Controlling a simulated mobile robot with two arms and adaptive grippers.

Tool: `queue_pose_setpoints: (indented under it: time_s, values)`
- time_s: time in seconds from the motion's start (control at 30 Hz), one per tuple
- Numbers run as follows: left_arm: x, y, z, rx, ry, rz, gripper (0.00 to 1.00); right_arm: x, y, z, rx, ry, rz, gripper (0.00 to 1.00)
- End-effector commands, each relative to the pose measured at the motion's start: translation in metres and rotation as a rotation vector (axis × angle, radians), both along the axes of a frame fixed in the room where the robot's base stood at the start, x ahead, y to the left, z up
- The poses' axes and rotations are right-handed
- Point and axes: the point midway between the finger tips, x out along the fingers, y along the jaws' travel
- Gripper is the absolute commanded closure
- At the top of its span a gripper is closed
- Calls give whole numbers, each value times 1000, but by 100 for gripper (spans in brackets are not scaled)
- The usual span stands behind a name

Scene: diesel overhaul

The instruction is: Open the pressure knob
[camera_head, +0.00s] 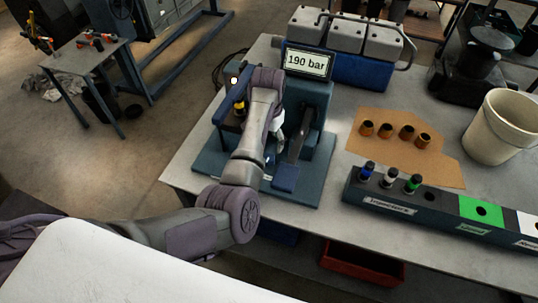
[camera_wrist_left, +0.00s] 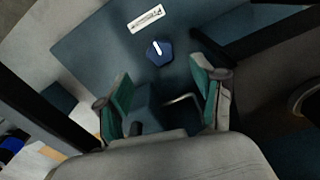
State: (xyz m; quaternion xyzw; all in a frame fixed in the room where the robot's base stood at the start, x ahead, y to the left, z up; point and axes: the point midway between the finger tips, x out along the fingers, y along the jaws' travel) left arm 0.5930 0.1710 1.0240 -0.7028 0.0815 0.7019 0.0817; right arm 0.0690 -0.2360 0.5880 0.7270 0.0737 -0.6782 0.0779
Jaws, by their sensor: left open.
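The pressure knob (camera_wrist_left: 160,52) is a small dark blue knob with a white pointer mark, on the dark blue base plate (camera_wrist_left: 100,40), below a white label (camera_wrist_left: 146,18) in the left wrist view. My left gripper (camera_wrist_left: 163,92) is open, with its green-padded fingers spread apart and the knob beyond their tips. Nothing is clearly held between them. In the head view my left gripper (camera_head: 277,140) reaches down over the test stand (camera_head: 318,100), and my arm largely hides the knob there. The stand's display (camera_head: 307,61) reads 190 bar. My right gripper is not in view.
A long dark rack (camera_head: 440,216) with several injectors lies to the right. Cardboard (camera_head: 440,165) with several brass parts and a white bucket (camera_head: 502,125) are farther right.

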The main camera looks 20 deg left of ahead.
Motion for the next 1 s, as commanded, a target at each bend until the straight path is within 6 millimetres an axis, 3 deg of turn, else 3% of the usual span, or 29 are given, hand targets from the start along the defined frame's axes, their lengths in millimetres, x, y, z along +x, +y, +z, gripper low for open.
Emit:
queue_pose_setpoints:
  time_s: [0.2, 0.43, 0.87, 1.0]
  values:
    - [-1, 0, -46, 0, 5, 1, 32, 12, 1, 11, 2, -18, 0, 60]
    - [0, 1, -80, 0, 2, 1, 32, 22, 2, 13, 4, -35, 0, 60]
    - [0, 0, -90, 0, 0, 2, 32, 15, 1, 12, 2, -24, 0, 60]
    - [0, 0, -90, 0, 0, 2, 55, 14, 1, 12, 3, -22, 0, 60]
